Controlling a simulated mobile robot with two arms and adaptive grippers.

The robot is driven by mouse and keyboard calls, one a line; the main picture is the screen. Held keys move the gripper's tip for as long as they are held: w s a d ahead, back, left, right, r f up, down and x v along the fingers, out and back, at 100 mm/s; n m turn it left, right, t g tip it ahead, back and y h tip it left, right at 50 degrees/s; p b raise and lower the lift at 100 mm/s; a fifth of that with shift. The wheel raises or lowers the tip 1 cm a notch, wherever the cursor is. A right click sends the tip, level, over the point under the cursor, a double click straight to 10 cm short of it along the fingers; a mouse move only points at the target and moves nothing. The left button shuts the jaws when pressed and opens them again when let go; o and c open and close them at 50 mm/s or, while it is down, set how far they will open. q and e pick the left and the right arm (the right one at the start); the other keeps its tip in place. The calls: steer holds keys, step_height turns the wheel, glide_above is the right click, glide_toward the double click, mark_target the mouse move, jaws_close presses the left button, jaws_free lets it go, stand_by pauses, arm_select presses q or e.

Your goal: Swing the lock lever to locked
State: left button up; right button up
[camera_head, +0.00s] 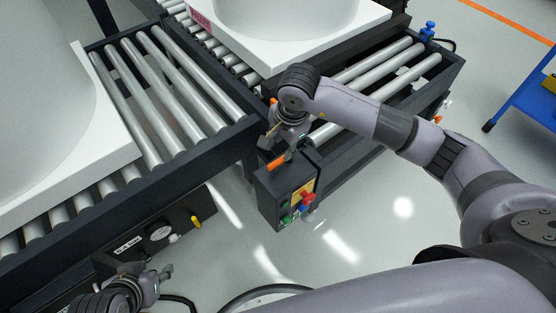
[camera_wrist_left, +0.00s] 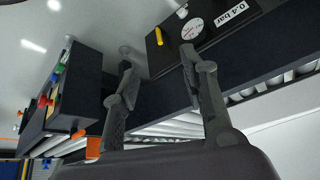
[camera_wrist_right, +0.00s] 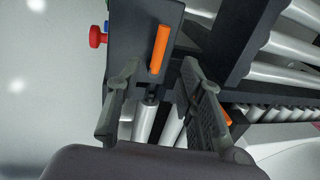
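The lock lever, an orange handle (camera_head: 277,162), lies on top of the dark control box (camera_head: 272,197) at the conveyor's corner. It also shows in the right wrist view (camera_wrist_right: 160,48), just beyond and between the fingertips. My right gripper (camera_head: 279,142) is open above the box, at the lever's far side in the head view. In the right wrist view its fingers (camera_wrist_right: 160,70) are apart with nothing between them. My left gripper (camera_head: 156,271) is open and empty near the gauge panel at lower left. Its spread fingers show in the left wrist view (camera_wrist_left: 157,60).
The box front has a red knob (camera_head: 308,197) and green and blue fittings. A gauge panel (camera_head: 150,238) with a yellow lever (camera_head: 196,221) is at lower left. Roller conveyors (camera_head: 165,95) carry white tank bases (camera_head: 300,45). Floor right of the box is clear.

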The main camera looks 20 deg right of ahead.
mark_target(277, 162)
steer(key=f, duration=0.2)
steer(key=w+f+b, duration=0.1)
steer(key=f, duration=0.4)
steer(key=shift+w+a+f, duration=0.2)
steer(key=shift+a+f, duration=0.1)
steer(key=shift+f+b, duration=0.25)
steer(key=shift+b, duration=0.05)
arm_select(q)
steer(key=w+d+r+t+h, duration=0.1)
steer(key=w+d+r+t, duration=0.2)
steer(key=w+r+t, duration=0.2)
steer(key=w, duration=0.3)
steer(key=shift+w, duration=0.1)
arm_select(e)
jaws_close()
